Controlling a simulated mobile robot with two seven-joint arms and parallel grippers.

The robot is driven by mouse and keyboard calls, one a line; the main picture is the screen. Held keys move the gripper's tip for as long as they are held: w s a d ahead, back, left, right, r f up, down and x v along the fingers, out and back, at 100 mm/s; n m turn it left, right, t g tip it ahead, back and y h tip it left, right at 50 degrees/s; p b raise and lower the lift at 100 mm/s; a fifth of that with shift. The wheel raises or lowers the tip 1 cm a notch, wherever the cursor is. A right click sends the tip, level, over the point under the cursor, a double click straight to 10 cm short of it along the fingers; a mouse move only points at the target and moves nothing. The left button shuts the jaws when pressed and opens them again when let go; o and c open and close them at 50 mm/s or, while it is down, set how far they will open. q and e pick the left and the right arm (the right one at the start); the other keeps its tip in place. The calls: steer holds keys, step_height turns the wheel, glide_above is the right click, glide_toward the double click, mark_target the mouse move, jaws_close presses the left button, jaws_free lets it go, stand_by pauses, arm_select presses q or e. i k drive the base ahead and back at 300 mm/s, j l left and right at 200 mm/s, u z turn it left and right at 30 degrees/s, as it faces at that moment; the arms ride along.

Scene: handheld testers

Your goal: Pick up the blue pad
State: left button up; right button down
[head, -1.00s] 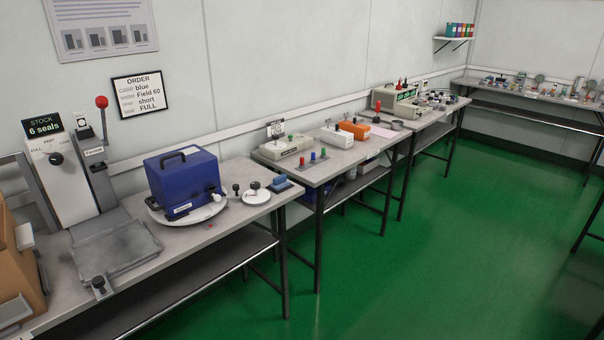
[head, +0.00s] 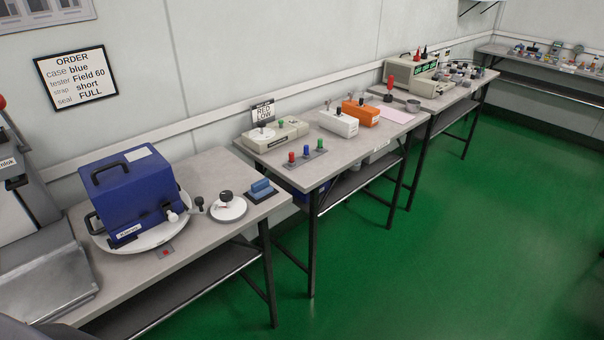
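A small blue block-like pad (head: 261,187) sits on a dark flat base at the right end of the nearest table (head: 215,165), close to that table's edge. It is the only small blue pad-like thing that I can make out. Nothing of mine touches it. Neither of my grippers shows in the head view.
Left of the pad are a round white dial plate (head: 228,211) with a black knob and a large blue case (head: 130,195) on a white turntable. The adjoining table holds red, blue and green pegs (head: 307,158), white and orange boxes. Green floor (head: 400,260) is open at right.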

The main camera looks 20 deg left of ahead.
mark_target(259, 189)
steer(key=i+z, duration=0.45)
steer(key=i, duration=0.65)
steer(key=i+u, duration=0.35)
steer(key=i+l+u, duration=0.1)
steer(key=i+u, duration=0.25)
steer(key=k, duration=0.05)
